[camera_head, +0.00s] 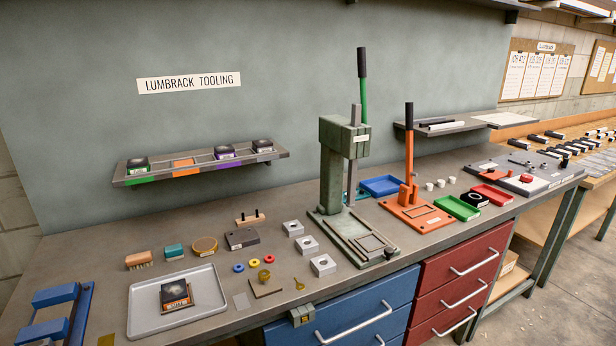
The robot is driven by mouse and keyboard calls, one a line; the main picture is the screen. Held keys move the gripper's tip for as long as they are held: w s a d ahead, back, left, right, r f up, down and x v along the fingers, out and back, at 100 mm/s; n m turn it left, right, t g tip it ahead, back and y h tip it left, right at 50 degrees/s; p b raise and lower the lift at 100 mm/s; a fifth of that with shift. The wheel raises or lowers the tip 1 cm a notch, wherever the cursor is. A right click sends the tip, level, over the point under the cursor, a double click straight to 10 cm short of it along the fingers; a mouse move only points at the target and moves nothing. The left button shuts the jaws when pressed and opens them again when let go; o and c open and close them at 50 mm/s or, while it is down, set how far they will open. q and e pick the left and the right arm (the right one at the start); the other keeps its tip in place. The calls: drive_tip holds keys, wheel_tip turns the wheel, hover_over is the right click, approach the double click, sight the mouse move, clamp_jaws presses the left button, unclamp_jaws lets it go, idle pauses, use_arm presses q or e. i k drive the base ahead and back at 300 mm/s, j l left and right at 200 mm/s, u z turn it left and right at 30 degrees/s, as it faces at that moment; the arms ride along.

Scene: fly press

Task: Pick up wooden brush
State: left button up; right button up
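The wooden brush (139,260) lies on the left part of the grey workbench (95,250). It has an orange-brown wooden back and pale bristles pointing down to the bench. It stands just behind the grey tray (140,312) and left of a small teal block (174,251). Nothing touches or covers it. Neither of my grippers is in view.
The tray holds a dark boxed item (175,293). A blue fixture (55,297) stands at the left front. A wall shelf (200,165) hangs above. A green press (333,170) stands mid-bench.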

sight(140, 261)
drive_tip(key=u, duration=1.25)
